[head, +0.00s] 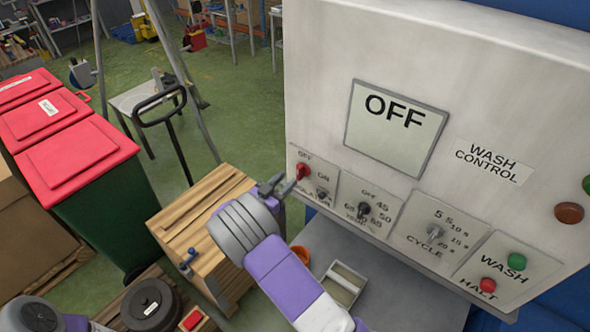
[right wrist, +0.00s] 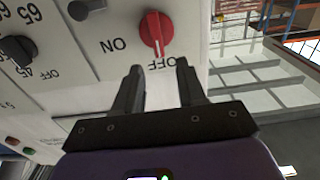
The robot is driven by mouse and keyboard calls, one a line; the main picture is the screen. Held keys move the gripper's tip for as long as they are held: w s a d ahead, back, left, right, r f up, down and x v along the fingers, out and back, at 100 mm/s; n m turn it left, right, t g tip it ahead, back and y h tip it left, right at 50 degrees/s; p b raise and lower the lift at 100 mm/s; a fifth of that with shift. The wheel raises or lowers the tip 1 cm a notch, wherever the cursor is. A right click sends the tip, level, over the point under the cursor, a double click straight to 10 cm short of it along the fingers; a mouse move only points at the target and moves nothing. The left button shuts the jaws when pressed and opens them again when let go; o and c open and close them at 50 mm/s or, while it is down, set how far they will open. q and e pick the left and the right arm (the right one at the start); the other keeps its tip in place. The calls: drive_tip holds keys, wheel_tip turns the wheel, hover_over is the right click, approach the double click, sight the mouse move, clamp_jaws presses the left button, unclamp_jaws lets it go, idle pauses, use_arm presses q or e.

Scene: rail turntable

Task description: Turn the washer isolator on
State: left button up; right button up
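The washer isolator is a red rotary knob (head: 302,171) at the left end of the white wash control panel (head: 330,60). Labels OFF and ON stand by it. In the right wrist view, which is upside down, the white line on the red knob (right wrist: 157,33) points to OFF. The display (head: 395,125) reads OFF. My right gripper (head: 283,186) is just left of the knob; in the right wrist view the gripper (right wrist: 159,68) is open, its two fingers apart and empty, with the knob just beyond the tips. My left gripper is out of view.
A black temperature knob (head: 364,209), a cycle knob (head: 435,232), a green wash button (head: 517,261) and a red halt button (head: 488,285) share the panel. A wooden crate (head: 200,225) and red-lidded bins (head: 75,155) stand left. A grey surface (head: 400,300) lies below.

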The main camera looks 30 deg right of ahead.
sight(298, 170)
drive_tip(key=shift+p+x, duration=0.4)
drive_tip(key=shift+x, duration=2.4)
clamp_jaws()
